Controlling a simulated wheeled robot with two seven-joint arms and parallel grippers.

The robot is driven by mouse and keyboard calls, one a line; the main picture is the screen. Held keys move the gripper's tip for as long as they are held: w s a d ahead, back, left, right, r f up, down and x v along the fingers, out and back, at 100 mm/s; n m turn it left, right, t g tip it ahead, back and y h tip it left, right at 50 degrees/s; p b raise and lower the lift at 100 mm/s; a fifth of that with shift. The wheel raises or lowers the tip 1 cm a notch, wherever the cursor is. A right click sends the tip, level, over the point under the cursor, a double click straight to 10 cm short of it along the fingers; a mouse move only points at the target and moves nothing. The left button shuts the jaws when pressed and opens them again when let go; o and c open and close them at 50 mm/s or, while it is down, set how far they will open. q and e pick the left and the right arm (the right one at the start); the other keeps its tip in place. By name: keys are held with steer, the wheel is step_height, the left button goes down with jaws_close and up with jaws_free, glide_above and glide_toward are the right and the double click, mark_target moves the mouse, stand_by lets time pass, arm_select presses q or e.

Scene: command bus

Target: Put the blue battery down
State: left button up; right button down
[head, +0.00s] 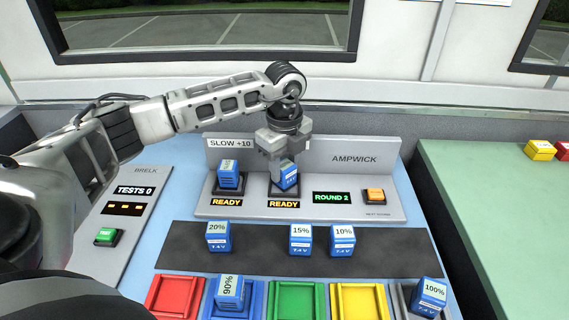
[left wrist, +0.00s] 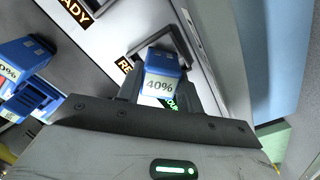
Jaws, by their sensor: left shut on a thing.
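My left gripper (head: 284,158) points down over the right dock of the grey AMPWICK charger (head: 360,195). It is shut on a blue battery (head: 289,181), which looks slightly tilted in the head view. The left wrist view shows this battery (left wrist: 160,80) between the fingers, with a 40% label. It is in or just above the dark dock (head: 283,194); I cannot tell if it rests on the bottom. Another blue battery (head: 228,177) stands in the left dock. Both docks have a lit READY sign. My right gripper is not in view.
On the dark strip (head: 262,245) stand blue batteries marked 20% (head: 218,241), 15% (head: 300,244) and 10% (head: 342,246). In front are coloured trays; the blue one holds a 90% battery (head: 230,298), the grey one a 100% battery (head: 430,298). An orange button (head: 374,195) sits right of the docks.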

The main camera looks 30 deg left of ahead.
mark_target(285, 165)
arm_select(q)
steer(key=shift+f, duration=0.2)
steer(key=shift+f, duration=0.15)
steer(key=o, duration=1.1)
step_height(285, 165, up, 13)
steer(key=shift+f+b, duration=0.2)
steer(key=shift+b, duration=0.15)
